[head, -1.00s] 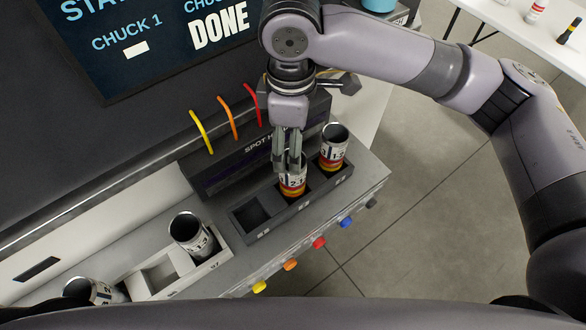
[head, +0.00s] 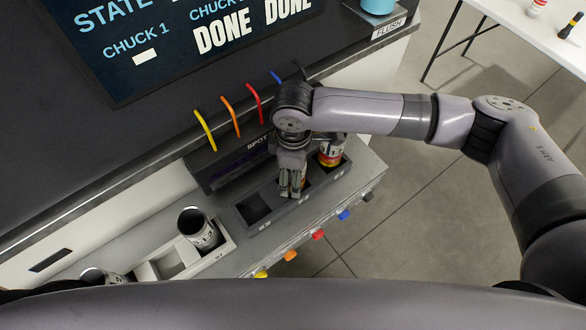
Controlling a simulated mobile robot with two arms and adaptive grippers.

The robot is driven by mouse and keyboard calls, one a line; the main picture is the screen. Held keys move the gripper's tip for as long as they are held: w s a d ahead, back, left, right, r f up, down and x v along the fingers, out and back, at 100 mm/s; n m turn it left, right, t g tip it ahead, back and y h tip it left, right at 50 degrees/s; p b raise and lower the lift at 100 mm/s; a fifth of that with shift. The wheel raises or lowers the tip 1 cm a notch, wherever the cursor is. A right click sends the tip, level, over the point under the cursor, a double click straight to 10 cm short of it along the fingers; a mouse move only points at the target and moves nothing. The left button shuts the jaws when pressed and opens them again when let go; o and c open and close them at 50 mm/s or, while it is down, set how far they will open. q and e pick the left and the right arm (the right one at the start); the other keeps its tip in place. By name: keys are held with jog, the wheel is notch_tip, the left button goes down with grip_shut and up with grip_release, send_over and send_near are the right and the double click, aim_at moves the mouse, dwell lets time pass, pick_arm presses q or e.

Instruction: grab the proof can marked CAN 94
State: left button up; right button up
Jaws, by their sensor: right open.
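No label reading CAN 94 can be made out in the head view. My right gripper (head: 291,187) is open and points down at the middle slot of the dark can holder (head: 236,217). The banded can in that slot is mostly hidden by the fingers, and I cannot tell whether they touch it. Another can with red and yellow bands (head: 331,152) stands in the slot to the right, partly covered by my arm. The left slot is empty. My left gripper is not in view.
Silver cans stand in a pale tray (head: 224,250) at lower left, one (head: 198,230) beside an empty compartment and one (head: 100,275) near my body. Coloured knobs (head: 317,235) line the front edge. A screen (head: 150,45) stands behind. A white table (head: 516,22) is at upper right.

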jog(key=shift+f, duration=0.1)
jog(key=shift+c, duration=0.2)
jog(key=c, duration=0.8)
